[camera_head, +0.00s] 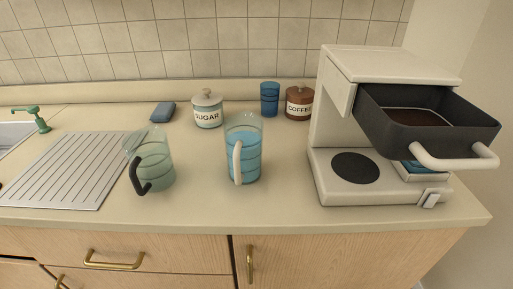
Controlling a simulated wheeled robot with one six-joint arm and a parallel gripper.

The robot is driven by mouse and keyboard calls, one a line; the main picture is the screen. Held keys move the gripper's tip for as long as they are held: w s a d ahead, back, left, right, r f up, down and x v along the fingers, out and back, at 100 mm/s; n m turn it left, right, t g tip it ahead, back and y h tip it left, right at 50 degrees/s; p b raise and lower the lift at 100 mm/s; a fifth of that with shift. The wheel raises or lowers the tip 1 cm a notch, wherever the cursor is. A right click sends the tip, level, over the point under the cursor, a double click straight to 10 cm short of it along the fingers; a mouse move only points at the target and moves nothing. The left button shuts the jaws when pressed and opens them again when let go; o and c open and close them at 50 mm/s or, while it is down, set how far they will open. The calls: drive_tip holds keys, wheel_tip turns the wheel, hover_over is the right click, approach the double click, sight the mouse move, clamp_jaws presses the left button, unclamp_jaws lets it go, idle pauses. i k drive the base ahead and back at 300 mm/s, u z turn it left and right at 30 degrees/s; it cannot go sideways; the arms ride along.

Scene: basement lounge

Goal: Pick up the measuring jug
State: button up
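Two clear jugs stand upright on the counter; I cannot tell for sure which is the measuring jug. The left one (157,164) is greenish with a dark handle at its lower left. It is beside the ribbed drainboard. The middle one (247,150) has ring lines, looks blue up to below its rim, and has a white handle facing the front. Whether the blue is liquid is hard to tell. My gripper is not in view.
A cream coffee machine (331,180) with a dark pulled-out basket (400,138) stands at right. Behind the jugs are a sugar jar (208,113), a blue cup (270,99), a coffee jar (299,105) and a blue sponge (163,111). A drainboard (62,172) lies left. The counter front is clear.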

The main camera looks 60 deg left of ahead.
sight(243, 130)
drive_tip(key=u, duration=0.05)
drive_tip(key=k, duration=0.4)
drive_tip(key=u, duration=2.65)
drive_tip(key=k, duration=1.5)
drive_tip(key=z, duration=0.5)
drive_tip(key=i, duration=2)
drive_tip(key=u, duration=0.4)
